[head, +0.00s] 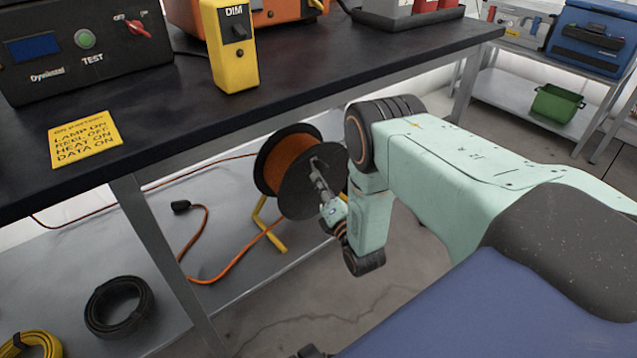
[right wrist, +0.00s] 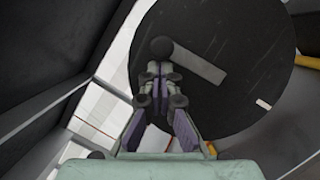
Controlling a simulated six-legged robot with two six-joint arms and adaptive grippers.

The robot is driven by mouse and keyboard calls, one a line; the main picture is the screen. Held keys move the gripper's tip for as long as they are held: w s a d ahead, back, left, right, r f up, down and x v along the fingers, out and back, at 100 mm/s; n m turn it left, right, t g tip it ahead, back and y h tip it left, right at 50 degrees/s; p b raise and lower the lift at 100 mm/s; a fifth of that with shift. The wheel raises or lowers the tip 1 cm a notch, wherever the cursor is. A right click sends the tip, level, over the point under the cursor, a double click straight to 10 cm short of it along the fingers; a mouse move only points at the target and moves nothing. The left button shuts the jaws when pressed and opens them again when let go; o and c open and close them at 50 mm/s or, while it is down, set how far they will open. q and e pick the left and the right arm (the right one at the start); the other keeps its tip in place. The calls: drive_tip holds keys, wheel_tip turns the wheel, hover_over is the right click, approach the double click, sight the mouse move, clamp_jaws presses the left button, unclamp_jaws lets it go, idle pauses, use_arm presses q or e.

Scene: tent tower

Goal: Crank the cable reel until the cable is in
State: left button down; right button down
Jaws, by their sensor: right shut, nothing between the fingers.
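The cable reel (head: 288,152), with black side discs and orange cable wound on it, stands on a yellow frame (head: 268,228) on the shelf under the bench. Loose orange cable (head: 222,268) runs over the shelf to a black plug (head: 181,206). My right gripper (head: 317,172) is at the reel's near disc. In the right wrist view its fingers (right wrist: 160,72) are shut, their tips just below the crank's dark knob (right wrist: 161,47); I cannot tell whether they touch. The grey crank arm (right wrist: 200,63) points right and slightly down from the knob. My left gripper is not in view.
The black bench top (head: 300,75) overhangs the reel, with a bench leg (head: 160,250) to its left. A black coil (head: 118,307) and a yellow coil (head: 30,345) lie on the shelf. A yellow DIM box (head: 231,50) stands on the bench. Open floor lies right of the reel.

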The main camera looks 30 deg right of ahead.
drive_tip(key=shift+d+r+m+p, duration=0.2)
drive_tip(key=shift+d+m+p, duration=0.2)
drive_tip(key=shift+m, duration=0.2)
